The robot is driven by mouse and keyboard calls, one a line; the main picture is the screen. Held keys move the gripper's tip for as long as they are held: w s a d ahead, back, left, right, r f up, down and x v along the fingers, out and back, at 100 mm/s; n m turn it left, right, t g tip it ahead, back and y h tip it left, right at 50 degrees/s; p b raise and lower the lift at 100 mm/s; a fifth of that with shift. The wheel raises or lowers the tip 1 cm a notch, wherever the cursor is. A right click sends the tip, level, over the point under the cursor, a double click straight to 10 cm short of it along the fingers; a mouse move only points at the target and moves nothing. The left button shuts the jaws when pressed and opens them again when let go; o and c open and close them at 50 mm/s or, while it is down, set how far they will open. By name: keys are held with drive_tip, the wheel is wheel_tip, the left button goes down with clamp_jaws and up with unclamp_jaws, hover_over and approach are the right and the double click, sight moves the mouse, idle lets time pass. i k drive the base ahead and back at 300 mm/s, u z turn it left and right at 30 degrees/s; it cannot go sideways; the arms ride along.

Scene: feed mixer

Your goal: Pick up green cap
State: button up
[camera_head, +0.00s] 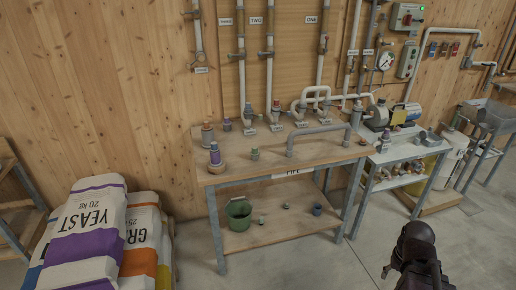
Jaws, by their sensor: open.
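A small grey-green capped piece (255,153) stands upright on the wooden bench top, near its front edge left of the middle. Another small greenish piece (262,219) stands on the lower shelf, to the right of the green bucket. At this size I cannot tell for sure which is the green cap. My dark gripper (388,271) is at the lower right, over the floor in front of the bench and apart from it. It is open and seems empty; most of its fingers are hard to make out.
The wooden bench (230,177) also holds several pipe fittings and a grey pipe handle (318,137). A green bucket (238,213) stands on its lower shelf. A metal table (400,150) with a pump is at right. Feed sacks (95,235) stand at left. Floor in front is clear.

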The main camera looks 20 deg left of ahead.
sight(254, 153)
drive_tip(key=u, duration=0.3)
drive_tip(key=i, duration=0.8)
drive_tip(key=u, duration=0.75)
drive_tip(key=i, duration=0.5)
drive_tip(key=u, duration=0.25)
